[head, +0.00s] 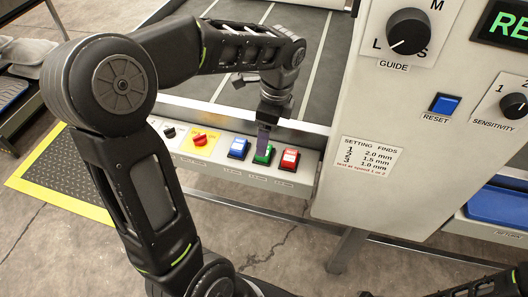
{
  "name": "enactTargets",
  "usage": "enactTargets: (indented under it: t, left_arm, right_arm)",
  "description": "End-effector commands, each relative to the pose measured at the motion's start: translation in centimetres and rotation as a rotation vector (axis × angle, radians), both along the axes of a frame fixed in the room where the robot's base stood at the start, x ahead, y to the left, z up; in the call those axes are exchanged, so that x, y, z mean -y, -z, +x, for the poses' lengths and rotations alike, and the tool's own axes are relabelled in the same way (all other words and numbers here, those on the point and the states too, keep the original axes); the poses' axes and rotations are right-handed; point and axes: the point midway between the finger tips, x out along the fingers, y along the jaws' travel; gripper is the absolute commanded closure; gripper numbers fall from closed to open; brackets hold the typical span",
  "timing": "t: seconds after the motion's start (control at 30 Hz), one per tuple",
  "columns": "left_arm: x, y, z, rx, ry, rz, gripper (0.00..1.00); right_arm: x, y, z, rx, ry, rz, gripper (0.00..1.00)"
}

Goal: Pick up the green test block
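My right gripper is not in view; only part of that arm shows at the lower right.
A dark conveyor belt (340,70) lies behind. A large panel (385,110) stands at the right, with a blue tray (497,205) beyond it.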

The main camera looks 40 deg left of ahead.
Motion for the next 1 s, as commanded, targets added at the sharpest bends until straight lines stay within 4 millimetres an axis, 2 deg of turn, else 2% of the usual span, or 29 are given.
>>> enactTargets:
  t: [0.3,0.4,1.0]
  left_arm:
    - [-0.4,4.2,-0.2,-0.003,0.0,0.001,0.29]
    - [-0.5,5.0,-0.3,-0.002,-0.001,-0.001,0.29]
    - [-0.5,5.0,-0.2,-0.001,0.0,0.0,0.29]
  right_arm:
    - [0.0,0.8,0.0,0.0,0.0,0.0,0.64]
    - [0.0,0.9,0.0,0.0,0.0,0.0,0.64]
    - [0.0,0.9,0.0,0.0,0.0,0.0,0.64]
